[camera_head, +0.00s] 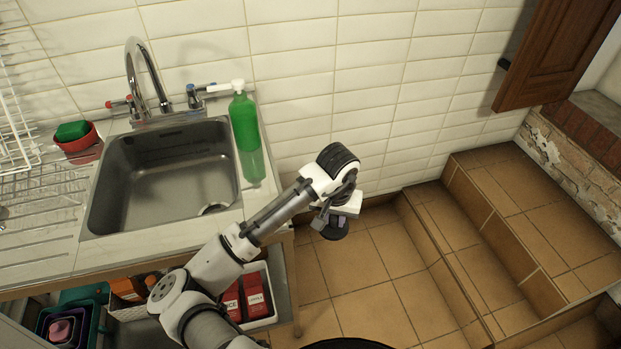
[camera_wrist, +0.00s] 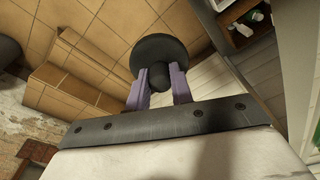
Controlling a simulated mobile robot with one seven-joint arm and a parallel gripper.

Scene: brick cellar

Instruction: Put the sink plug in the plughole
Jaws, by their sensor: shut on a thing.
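The sink plug (camera_head: 335,230) is black and round. My gripper (camera_head: 325,216) is shut on it, out over the tiled floor to the right of the counter. In the wrist view the two purple fingers (camera_wrist: 158,86) pinch the plug's knob, and its wide black disc (camera_wrist: 158,50) lies beyond the fingertips. The metal sink (camera_head: 160,165) is at the left of the head view and looks empty. A round fitting (camera_head: 213,209), seemingly the plughole, shows at its near right corner, partly cut off by the sink's edge.
The tap (camera_head: 140,75) arches over the back. Tiled steps (camera_head: 480,235) rise at right.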

